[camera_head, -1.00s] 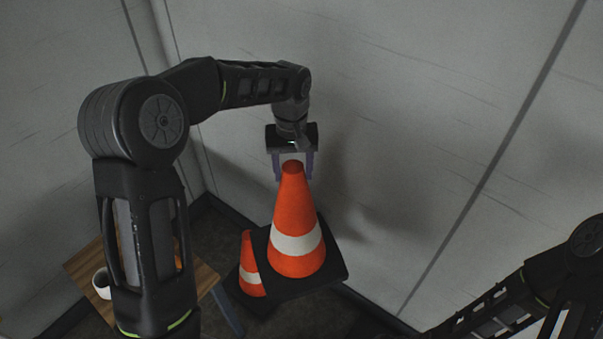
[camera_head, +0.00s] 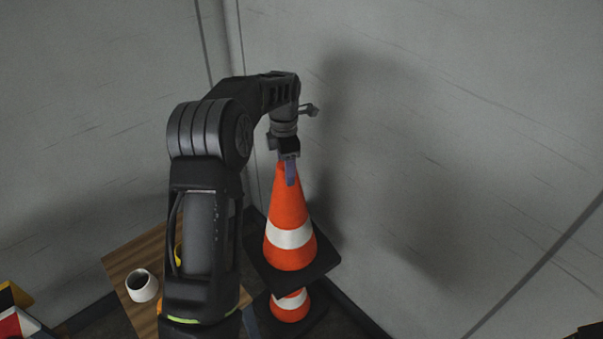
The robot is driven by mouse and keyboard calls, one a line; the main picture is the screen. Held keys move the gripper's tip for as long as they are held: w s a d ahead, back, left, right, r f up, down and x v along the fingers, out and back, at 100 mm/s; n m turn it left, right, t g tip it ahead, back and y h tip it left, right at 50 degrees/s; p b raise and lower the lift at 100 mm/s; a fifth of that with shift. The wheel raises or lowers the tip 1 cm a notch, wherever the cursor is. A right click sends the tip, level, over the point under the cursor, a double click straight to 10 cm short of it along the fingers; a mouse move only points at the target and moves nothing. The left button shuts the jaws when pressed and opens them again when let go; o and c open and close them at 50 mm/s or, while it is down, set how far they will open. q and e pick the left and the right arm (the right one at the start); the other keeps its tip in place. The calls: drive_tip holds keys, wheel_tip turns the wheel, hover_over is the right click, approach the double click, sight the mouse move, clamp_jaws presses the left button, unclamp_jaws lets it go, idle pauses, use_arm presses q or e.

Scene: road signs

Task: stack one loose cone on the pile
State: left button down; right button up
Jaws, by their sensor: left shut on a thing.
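My left gripper (camera_head: 289,172) is shut on the tip of an orange cone (camera_head: 287,208) with a white band and a square black base. The held cone hangs upright in front of the wall. A second orange and white cone (camera_head: 289,310) shows below its base. The held cone's base hides the second cone's upper part, so I cannot tell whether the two touch or whether the lower one is a pile. My right gripper is out of view.
A wooden table (camera_head: 133,262) with a white mug (camera_head: 142,286) stands left of the cones, partly behind my left arm. Red, yellow and black sign pieces (camera_head: 14,318) show at the bottom left corner. Grey walls (camera_head: 450,120) meet in a corner behind the cones.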

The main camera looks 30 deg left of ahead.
use_arm(q)
drive_tip(key=shift+w+a+n, duration=0.15)
drive_tip(key=shift+a+n, duration=0.75)
drive_tip(key=shift+n, duration=0.1)
drive_tip(key=shift+f, duration=0.15)
drive_tip(key=shift+f+b, duration=1.25)
drive_tip(key=shift+f, duration=0.35)
drive_tip(key=shift+f+b, duration=13.4)
drive_tip(key=shift+f, duration=7.3)
drive_tip(key=shift+c, duration=2.1)
unclamp_jaws()
